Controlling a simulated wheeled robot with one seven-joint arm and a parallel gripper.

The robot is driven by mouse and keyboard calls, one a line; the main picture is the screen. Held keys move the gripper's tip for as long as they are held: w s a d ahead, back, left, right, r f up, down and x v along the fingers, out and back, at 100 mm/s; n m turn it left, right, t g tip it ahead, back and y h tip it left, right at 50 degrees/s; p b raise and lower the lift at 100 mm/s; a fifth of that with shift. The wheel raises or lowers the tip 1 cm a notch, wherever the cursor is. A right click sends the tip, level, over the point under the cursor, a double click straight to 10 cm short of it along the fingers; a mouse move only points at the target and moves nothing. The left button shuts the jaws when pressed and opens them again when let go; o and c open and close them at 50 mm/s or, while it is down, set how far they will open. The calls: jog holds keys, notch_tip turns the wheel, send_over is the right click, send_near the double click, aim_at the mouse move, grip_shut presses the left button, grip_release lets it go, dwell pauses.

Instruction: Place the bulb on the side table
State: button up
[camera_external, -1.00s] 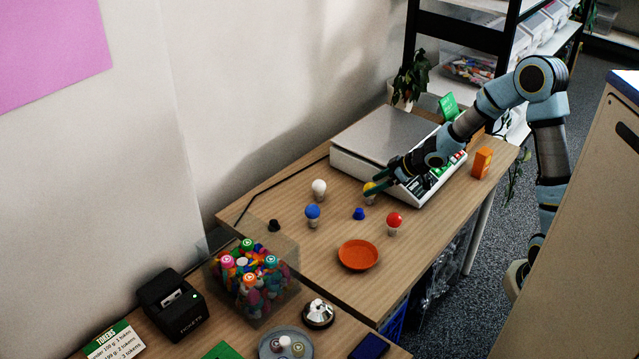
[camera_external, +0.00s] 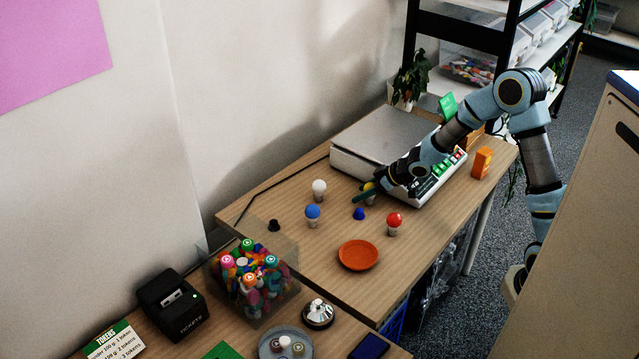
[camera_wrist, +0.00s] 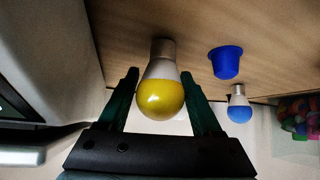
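A yellow bulb (camera_wrist: 160,98) with a grey base stands on the wooden table (camera_external: 300,258), between the two green fingers of my gripper (camera_wrist: 162,100) in the wrist view. Gaps show between the fingers and the bulb, so my gripper is open around it. In the external view my gripper (camera_external: 366,193) reaches down to the table beside the scale, and the yellow bulb (camera_external: 369,187) is partly hidden by it. A white bulb (camera_external: 319,187), a blue bulb (camera_external: 312,214) and a red bulb (camera_external: 394,222) stand upright on the same table.
A scale (camera_external: 385,140) stands just behind my gripper. A blue cup-shaped piece (camera_external: 359,214), a black one (camera_external: 274,225) and an orange dish (camera_external: 358,254) are nearby. A clear box of colourful pieces (camera_external: 255,285), a black printer (camera_external: 173,302) and a bell (camera_external: 318,312) are in front.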

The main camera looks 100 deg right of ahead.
jog(key=c, duration=0.7)
notch_tip(320, 180, up, 10)
jog(key=p, duration=0.4)
jog(key=shift+r+p, duration=0.15)
jog(key=shift+p, duration=0.25)
